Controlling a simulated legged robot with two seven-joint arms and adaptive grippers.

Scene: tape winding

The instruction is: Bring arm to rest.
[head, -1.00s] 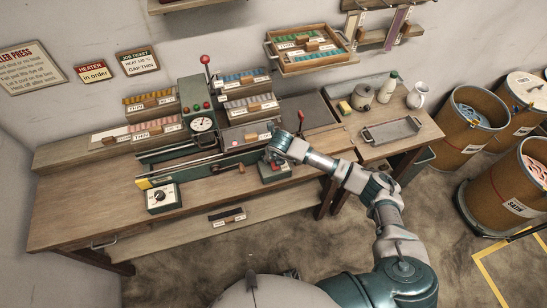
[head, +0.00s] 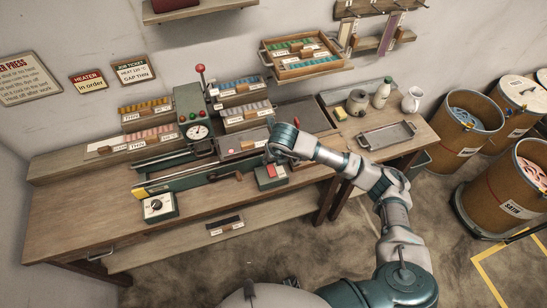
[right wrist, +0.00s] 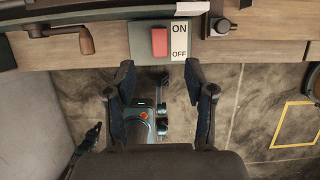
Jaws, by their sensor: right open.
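My right arm reaches over the bench (head: 85,205) in the head view, its wrist above and behind the switch box (head: 272,182). My right gripper (right wrist: 160,72) is open and empty in the right wrist view. Its two dark fingers stand apart, just short of the bench's front edge in that picture. The box's red rocker switch (right wrist: 159,42) lies beyond the fingertips, apart from them, beside an ON/OFF label (right wrist: 180,42). In the head view the wrist hides most of the gripper. My left gripper is in neither view.
The press (head: 191,115) with its dial and red-knobbed lever stands behind the bench rail. A dial box (head: 157,206) sits at the front left. A metal tray (head: 388,135), jug (head: 412,100) and bottle (head: 382,93) are on the right. Barrels (head: 522,178) stand on the floor.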

